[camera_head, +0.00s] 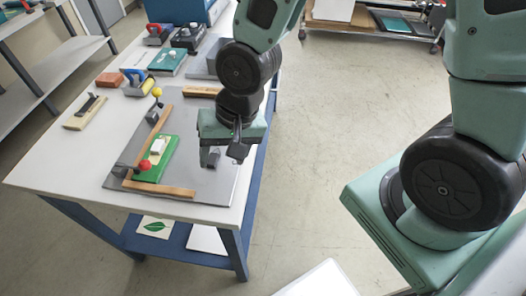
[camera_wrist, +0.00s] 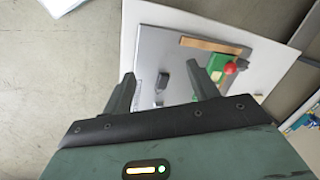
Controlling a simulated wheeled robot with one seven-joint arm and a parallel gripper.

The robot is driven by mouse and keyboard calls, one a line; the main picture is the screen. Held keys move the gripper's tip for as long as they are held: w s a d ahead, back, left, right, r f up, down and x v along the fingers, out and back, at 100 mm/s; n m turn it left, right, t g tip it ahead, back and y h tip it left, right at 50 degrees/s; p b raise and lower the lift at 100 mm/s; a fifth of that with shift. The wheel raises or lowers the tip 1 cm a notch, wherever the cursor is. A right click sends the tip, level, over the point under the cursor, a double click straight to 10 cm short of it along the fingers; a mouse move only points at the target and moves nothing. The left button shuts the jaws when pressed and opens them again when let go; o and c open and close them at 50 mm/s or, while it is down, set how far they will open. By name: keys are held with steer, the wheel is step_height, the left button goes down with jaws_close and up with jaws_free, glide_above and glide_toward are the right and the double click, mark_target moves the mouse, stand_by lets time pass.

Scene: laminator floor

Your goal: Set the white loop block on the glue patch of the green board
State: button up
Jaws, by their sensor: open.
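The green board (camera_head: 155,158) lies on a grey plate on the table. It also shows in the wrist view (camera_wrist: 215,60), partly hidden by a finger. A small white block (camera_head: 158,146) is on the board's upper part; I cannot tell whether it has loops, and no separate glue patch can be made out. My gripper (camera_head: 225,154) is open and above the plate, to the right of the board, apart from it. In the wrist view, the gripper (camera_wrist: 165,86) has its two fingers spread, with a dark grey block (camera_wrist: 163,80) on the plate visible between them.
A red-knobbed clamp (camera_head: 145,164) stands at the board's near end, and a yellow knob (camera_head: 157,92) rises farther back. Wooden rails (camera_head: 160,189) edge the grey plate (camera_head: 210,187). Tools and blocks crowd the table's far end. Open floor lies right of the table.

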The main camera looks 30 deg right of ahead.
steer(key=s+d+r+n+g+h, duration=0.1)
steer(key=s+d+r+n+h, duration=0.1)
steer(key=s+r+n, duration=0.8)
steer(key=shift+s+d+h, duration=0.3)
steer(key=shift+s+d, duration=0.1)
